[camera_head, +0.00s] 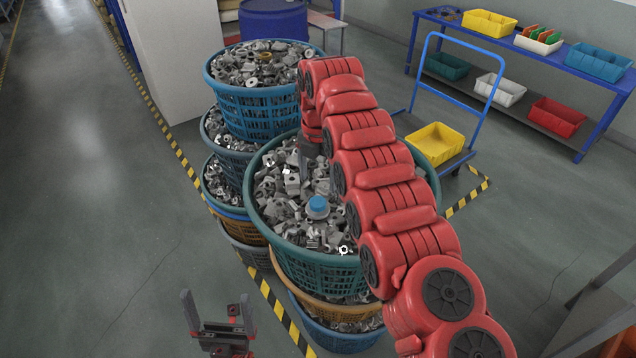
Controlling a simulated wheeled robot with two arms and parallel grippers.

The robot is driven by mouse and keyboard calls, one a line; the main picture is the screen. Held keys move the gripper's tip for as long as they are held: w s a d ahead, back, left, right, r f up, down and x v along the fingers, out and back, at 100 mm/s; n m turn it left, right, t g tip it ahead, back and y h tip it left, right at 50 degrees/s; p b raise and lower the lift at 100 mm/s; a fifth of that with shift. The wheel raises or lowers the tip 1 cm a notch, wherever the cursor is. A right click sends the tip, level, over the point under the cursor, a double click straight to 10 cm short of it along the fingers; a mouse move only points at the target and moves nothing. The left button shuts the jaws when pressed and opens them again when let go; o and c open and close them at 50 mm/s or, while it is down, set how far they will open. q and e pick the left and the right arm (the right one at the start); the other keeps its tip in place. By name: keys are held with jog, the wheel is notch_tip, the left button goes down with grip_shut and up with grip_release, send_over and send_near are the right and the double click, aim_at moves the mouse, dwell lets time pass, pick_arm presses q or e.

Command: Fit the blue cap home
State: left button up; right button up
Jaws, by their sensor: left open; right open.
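The blue cap (318,204) sits on top of a round grey part (317,214) in the large green basket (310,262). I cannot tell whether it is fully seated. My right gripper (304,155) is at the end of the red arm, over the basket, up and slightly left of the cap in the picture. Only a thin grey finger shows; the rest is hidden behind the arm, and nothing shows held in it. My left gripper (219,313) is open and empty at the bottom, left of the baskets and apart from the cap.
Loose grey metal parts (283,187) fill the green basket around the cap. A blue basket (260,112) of parts stands on a stack behind. A blue trolley with a yellow bin (436,146) is at the right. The floor at the left is clear.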

notch_tip(320, 180, up, 10)
jog(key=p, duration=0.8)
jog(key=shift+f, duration=0.1)
